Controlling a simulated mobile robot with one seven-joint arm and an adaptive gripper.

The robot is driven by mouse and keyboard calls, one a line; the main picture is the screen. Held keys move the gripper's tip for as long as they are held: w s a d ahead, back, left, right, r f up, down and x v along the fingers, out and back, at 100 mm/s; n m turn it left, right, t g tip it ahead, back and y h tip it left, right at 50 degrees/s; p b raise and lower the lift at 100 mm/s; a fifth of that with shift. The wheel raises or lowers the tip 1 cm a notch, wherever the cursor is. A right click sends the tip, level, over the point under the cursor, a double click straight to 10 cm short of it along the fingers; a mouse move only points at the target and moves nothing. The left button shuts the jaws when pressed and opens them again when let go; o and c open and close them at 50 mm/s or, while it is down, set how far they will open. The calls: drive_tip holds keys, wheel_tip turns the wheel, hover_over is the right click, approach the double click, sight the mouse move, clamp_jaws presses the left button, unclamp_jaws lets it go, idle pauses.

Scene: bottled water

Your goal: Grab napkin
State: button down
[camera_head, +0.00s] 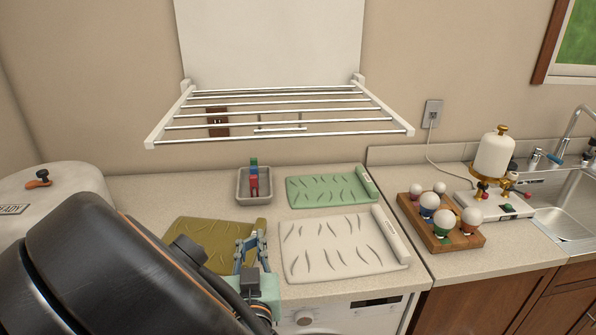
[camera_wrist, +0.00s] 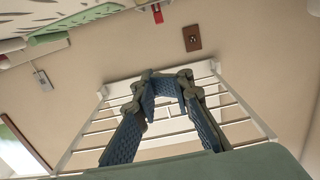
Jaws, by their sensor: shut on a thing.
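No cloth plainly shows as a napkin. Three flat patterned pieces, each with a rolled-looking edge or bar, lie on the counter: an olive one (camera_head: 205,240), a green one (camera_head: 325,190) and a white one (camera_head: 340,245). The white piece (camera_wrist: 15,47) and the green piece (camera_wrist: 55,35) also show in the wrist view. My gripper (camera_head: 251,238) is over the right edge of the olive piece, left of the white one. In the wrist view, my gripper (camera_wrist: 168,80) faces the wall and rack. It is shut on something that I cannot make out.
A wall rack (camera_head: 275,110) hangs above the counter. A grey tray (camera_head: 242,190) with small coloured items stands behind the olive piece. A wooden holder (camera_head: 463,240) with several round-topped items and a white appliance (camera_head: 495,203) stand to the right, near the sink (camera_head: 570,205).

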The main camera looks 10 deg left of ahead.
drive_tip(key=s+p, duration=0.1)
drive_tip(key=p, duration=0.2)
drive_tip(key=s+d+r+p, duration=0.1)
drive_tip(key=p, duration=0.2)
drive_tip(key=s+d+p, duration=0.1)
drive_tip(key=p, duration=0.2)
drive_tip(key=shift+s+r, duration=0.25)
drive_tip(key=shift+s, duration=0.15)
drive_tip(key=c, duration=0.6)
unclamp_jaws()
